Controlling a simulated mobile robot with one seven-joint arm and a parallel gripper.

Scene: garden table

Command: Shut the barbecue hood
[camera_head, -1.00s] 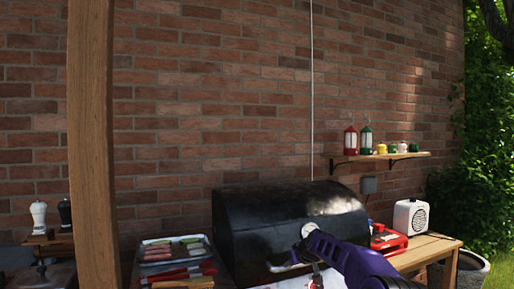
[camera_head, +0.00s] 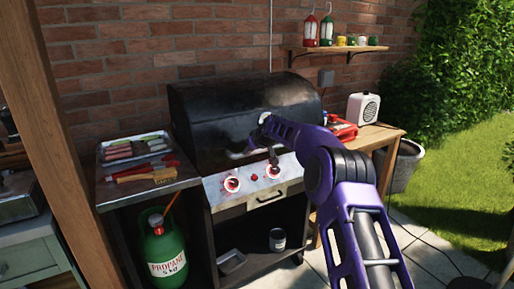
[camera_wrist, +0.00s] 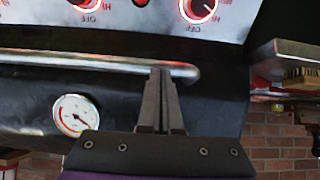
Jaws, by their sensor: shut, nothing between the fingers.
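The black barbecue hood (camera_head: 215,115) is down, its lower edge close to the control panel (camera_head: 222,190). Its metal handle (camera_head: 240,153) runs along the lower front, partly hidden by my arm. In the wrist view, which is upside down, the shut fingers (camera_wrist: 161,75) overlap the handle bar (camera_wrist: 90,61). I cannot tell whether they touch it. The round thermometer (camera_wrist: 75,114) shows beside them on the hood.
A side shelf with a food tray (camera_head: 135,147) and tools is left of the barbecue. A green propane bottle (camera_head: 165,250) stands below. A wooden post (camera_head: 50,140) rises at left.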

